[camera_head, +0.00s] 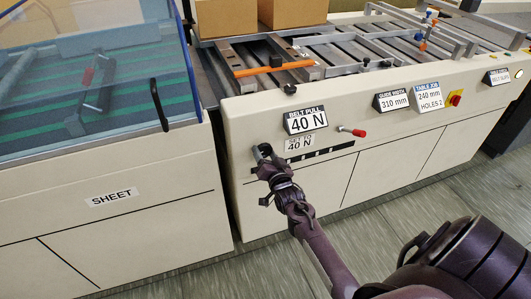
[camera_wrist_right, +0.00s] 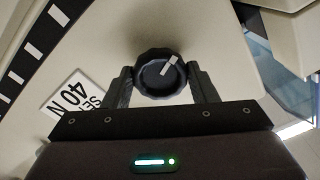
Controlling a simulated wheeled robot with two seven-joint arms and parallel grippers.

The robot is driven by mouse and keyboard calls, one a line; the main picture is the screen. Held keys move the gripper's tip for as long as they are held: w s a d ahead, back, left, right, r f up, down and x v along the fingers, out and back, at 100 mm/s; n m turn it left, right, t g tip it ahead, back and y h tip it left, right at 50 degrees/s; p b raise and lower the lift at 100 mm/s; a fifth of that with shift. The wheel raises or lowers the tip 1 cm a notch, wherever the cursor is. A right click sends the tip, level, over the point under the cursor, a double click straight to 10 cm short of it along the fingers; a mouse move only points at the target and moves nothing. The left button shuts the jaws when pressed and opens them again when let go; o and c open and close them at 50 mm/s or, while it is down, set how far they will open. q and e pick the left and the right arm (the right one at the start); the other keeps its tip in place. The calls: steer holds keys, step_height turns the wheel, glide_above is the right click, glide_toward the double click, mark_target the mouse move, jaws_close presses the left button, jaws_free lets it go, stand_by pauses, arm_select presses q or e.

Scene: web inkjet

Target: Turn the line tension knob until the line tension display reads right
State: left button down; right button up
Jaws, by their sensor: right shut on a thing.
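The knob (camera_wrist_right: 158,73) is dark and round with a white pointer mark. In the right wrist view it sits between the two fingers of my right gripper (camera_wrist_right: 162,88), which is shut on it. In the head view my right gripper (camera_head: 264,157) reaches the machine's front panel, and its fingers mostly hide the knob. The display above it (camera_head: 306,120) is labelled "BELT PULL" and reads 40 N. A label below the display (camera_head: 300,143) reads "SET TO 40 N"; it also shows in the right wrist view (camera_wrist_right: 75,97). No display labelled line tension is readable. My left gripper is not in view.
A red-tipped lever (camera_head: 353,132) sticks out right of the set label. Other displays read 310 mm (camera_head: 394,100) and 240 mm (camera_head: 428,96). Cardboard boxes (camera_head: 228,16) stand on the conveyor top. A glass-covered unit marked "SHEET" (camera_head: 110,198) stands at left.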

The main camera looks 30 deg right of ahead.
steer(key=m, duration=0.3)
steer(key=shift+p, duration=0.4)
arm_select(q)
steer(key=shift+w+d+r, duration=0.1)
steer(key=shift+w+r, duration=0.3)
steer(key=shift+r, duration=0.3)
arm_select(e)
steer(key=shift+m, duration=0.7)
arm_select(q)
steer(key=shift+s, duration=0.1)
arm_select(e)
steer(key=o, duration=1)
steer(key=shift+c, duration=0.2)
steer(key=shift+s, duration=0.1)
steer(key=v, duration=0.7)
steer(key=shift+s, duration=0.3)
steer(key=shift+a+f, duration=0.1)
